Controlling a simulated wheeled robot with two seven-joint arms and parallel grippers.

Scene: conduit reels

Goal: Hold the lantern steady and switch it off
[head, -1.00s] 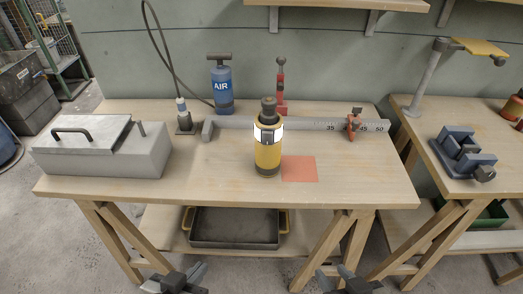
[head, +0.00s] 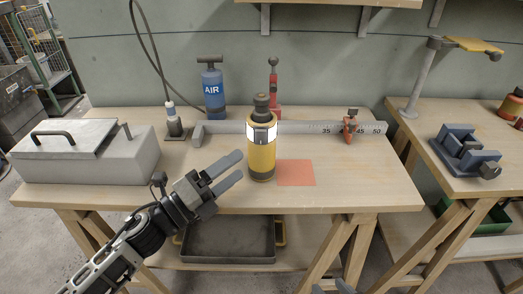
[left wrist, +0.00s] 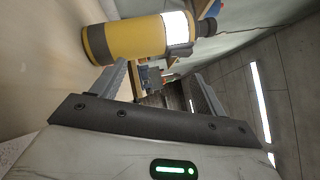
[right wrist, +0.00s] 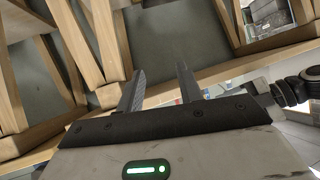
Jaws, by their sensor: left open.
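The lantern (head: 261,160) stands upright on the workbench, with a yellow body, a dark base and cap, and a bright white band that looks lit. A dark grey piece sits on the front of the band. My left gripper (head: 238,165) is open just left of the lantern, its fingers pointing toward the yellow body without enclosing it. In the left wrist view the lantern (left wrist: 135,40) lies sideways across the picture, beyond the fingertips. My right gripper (head: 332,287) is low at the bottom edge of the head view. The right wrist view shows its fingers (right wrist: 160,70) apart and empty.
An orange-red square (head: 296,173) lies right of the lantern. A long grey ruler bar (head: 300,128) runs behind it, with a blue AIR pump (head: 213,88) and a red tool (head: 273,90) further back. A grey lidded box (head: 90,155) fills the bench's left. The front right is clear.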

